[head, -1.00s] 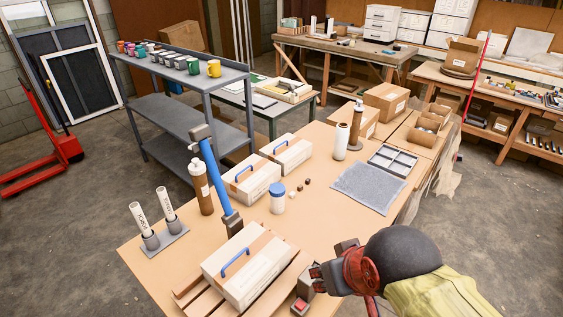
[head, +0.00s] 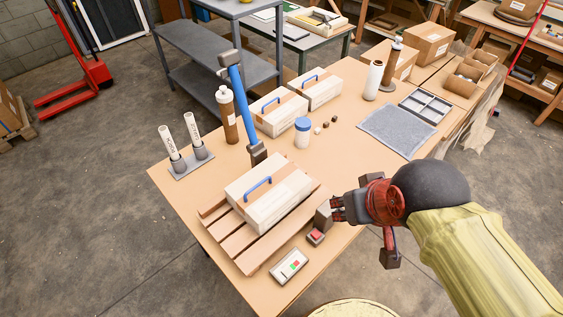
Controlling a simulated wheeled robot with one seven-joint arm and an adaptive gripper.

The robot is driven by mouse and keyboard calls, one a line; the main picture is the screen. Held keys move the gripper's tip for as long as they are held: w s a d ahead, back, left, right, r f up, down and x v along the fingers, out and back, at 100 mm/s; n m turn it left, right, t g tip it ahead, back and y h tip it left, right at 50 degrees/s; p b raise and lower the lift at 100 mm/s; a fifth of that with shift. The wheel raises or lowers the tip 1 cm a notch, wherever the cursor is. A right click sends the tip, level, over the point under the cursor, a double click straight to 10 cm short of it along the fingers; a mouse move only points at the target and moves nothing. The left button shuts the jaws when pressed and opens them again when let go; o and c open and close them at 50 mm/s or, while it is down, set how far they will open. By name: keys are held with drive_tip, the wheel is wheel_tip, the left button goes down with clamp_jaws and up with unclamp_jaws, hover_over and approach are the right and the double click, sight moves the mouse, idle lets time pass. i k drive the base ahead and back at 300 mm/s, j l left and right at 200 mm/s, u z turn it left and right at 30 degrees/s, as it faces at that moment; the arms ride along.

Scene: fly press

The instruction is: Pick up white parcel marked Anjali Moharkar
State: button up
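Three white parcels with blue handles show on the table. The nearest parcel (head: 262,205) lies on a small wooden pallet (head: 238,258). Two others, a left parcel (head: 277,112) and a right parcel (head: 319,90), stand side by side behind it. I cannot read any name on them, so I cannot tell which is marked Anjali Moharkar. My gripper (head: 357,237) is at the table's right front edge, right of the nearest parcel. Its dark fingertips look spread apart and nothing shows between them. It touches no parcel that I can see.
A blue-handled hammer-like tool (head: 240,105) stands upright behind the nearest parcel. A grey mat (head: 398,130) lies right.

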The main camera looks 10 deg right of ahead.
sight(265, 195)
drive_tip(key=k+j+z, duration=0.1)
drive_tip(key=j+z, duration=0.15)
drive_tip(key=z, duration=0.2)
drive_tip(key=k+j+z, duration=0.1)
drive_tip(key=z, duration=0.35)
drive_tip(key=k+j+z, duration=0.2)
drive_tip(key=z, duration=0.2)
